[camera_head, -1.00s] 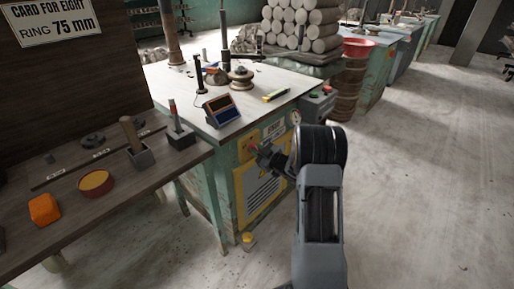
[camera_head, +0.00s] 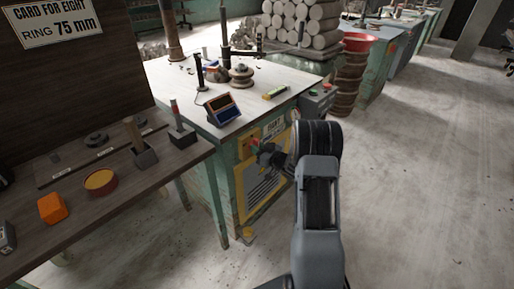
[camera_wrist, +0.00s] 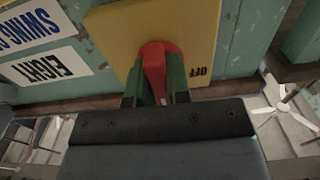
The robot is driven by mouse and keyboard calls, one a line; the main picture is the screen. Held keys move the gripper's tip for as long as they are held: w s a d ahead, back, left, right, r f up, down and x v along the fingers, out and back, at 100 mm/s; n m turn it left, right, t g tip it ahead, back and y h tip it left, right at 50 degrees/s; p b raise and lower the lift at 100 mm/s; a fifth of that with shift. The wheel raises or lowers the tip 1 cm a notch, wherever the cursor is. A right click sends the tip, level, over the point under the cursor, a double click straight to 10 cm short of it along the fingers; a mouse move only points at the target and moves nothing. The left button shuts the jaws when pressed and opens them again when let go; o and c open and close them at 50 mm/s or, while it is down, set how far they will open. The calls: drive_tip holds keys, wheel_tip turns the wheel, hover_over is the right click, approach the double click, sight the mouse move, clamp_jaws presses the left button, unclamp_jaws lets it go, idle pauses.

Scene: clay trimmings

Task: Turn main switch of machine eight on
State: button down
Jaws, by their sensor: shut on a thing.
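The main switch has a red handle (camera_wrist: 155,70) on a yellow plate (camera_wrist: 110,32) in the wrist view. The word OFF stands upside down on the plate, to the right of the handle. My gripper (camera_wrist: 156,78) has its green fingers on either side of the handle and is shut on it. The handle runs roughly up and down in that picture. In the head view my gripper (camera_head: 263,151) is at the yellow switch plate on the front of the green machine (camera_head: 226,185); a bit of red shows at the fingertips. Most of the switch is hidden there.
A label reading EIGHT (camera_wrist: 56,66) is beside the plate. A dark wooden bench (camera_head: 140,185) with an orange block (camera_head: 52,208) stands at the left. The floor at right is clear.

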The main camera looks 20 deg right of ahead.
drive_tip(key=c, duration=1.1)
unclamp_jaws()
drive_tip(key=p+v, duration=0.1)
drive_tip(key=v, duration=1.2)
drive_tip(key=shift+s+d+p, duration=0.15)
drive_tip(key=shift+s+p, duration=0.15)
drive_tip(key=shift+s, duration=0.05)
